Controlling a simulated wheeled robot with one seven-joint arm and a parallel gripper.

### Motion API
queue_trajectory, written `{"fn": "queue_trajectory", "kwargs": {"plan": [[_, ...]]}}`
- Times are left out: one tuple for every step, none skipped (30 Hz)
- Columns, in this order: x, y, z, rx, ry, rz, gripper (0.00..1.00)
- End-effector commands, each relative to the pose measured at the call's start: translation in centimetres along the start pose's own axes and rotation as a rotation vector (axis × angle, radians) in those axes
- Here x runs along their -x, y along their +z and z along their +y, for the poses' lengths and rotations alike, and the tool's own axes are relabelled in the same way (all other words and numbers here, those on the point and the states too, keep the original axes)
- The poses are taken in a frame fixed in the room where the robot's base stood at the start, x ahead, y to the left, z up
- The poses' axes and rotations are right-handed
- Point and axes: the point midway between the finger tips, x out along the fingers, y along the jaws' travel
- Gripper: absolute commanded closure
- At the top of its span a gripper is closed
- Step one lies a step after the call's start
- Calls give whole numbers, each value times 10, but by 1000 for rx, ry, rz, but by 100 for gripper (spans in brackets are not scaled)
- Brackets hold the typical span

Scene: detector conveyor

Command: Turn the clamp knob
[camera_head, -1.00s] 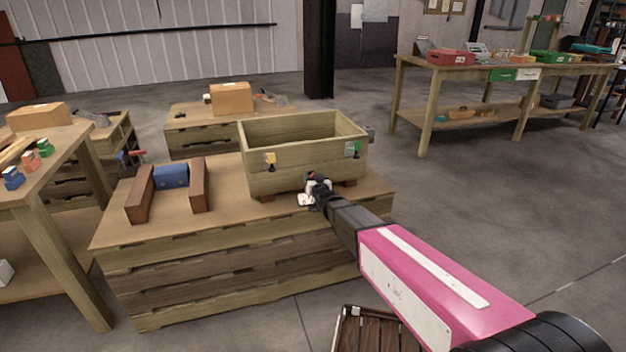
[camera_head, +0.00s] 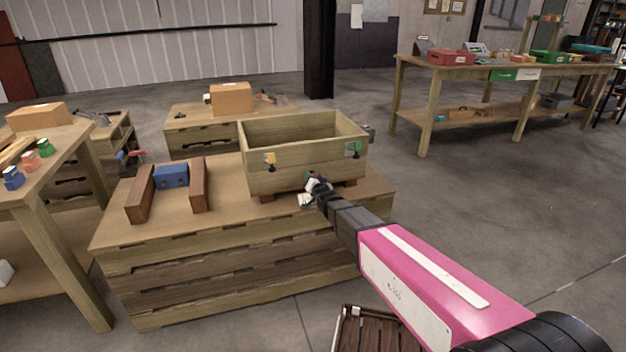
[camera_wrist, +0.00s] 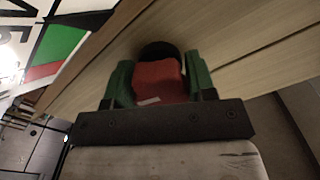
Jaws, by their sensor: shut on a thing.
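In the wrist view, the red clamp knob (camera_wrist: 158,80) sits between the two green fingers of my gripper (camera_wrist: 160,84), which are shut on it. A black round part (camera_wrist: 158,50) shows just beyond the knob, against pale wood. In the head view, my gripper (camera_head: 314,178) is at the lower front of a wooden crate (camera_head: 283,181), toward its right side. The knob is too small and too covered by the gripper to make out there.
The crate stands on a wooden pallet-like table (camera_head: 225,225). Two brown blocks (camera_head: 140,194) and (camera_head: 198,184) flank a blue block (camera_head: 171,176) at left. Open floor lies right.

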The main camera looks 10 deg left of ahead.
Motion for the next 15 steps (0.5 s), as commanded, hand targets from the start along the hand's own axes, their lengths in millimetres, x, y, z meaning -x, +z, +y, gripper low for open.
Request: {"fn": "queue_trajectory", "kwargs": {"plan": [[0, 0, 0, 0, 0, 1, 73], [0, 0, 0, 0, 0, 1, 73], [0, 0, 0, 0, 0, 1, 73], [0, 0, 0, 0, 0, 1, 73], [0, 0, 0, 1, 0, 1, 40], [0, 0, 0, 1, 0, 1, 27], [0, 0, 0, 1, 0, 1, 24], [0, 0, 0, 1, 0, 1, 24], [0, 0, 0, 1, 0, 1, 24], [0, 0, 0, 1, 0, 0, 24], [0, 0, 0, 1, 0, 0, 24], [0, 0, 0, 1, 0, 0, 24], [0, 0, 0, 1, 0, 0, 24], [0, 0, 0, 1, 0, 0, 24], [0, 0, 0, 1, 0, 0, 24]]}}
